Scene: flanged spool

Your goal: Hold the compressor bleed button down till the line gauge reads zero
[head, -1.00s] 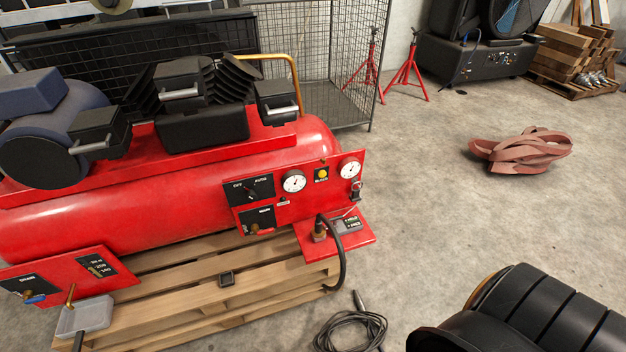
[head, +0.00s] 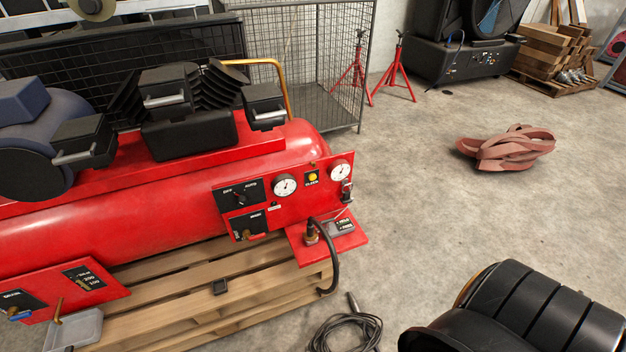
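The red compressor (head: 120,225) lies on a wooden pallet at the left of the head view. Its front panel carries a yellow bleed button (head: 313,177) between two round white gauges, a left gauge (head: 285,186) and a right gauge (head: 341,171). Which one is the line gauge I cannot tell, and the needle readings are too small to read. Nothing touches the button. A dark off/auto switch (head: 240,194) sits left of the gauges.
A black hose (head: 334,262) hangs from the red shelf, and a coiled cable (head: 346,333) lies on the floor below. The pallet (head: 200,300) edge juts forward. Red straps (head: 506,150) lie on the floor at right. Open concrete lies between.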

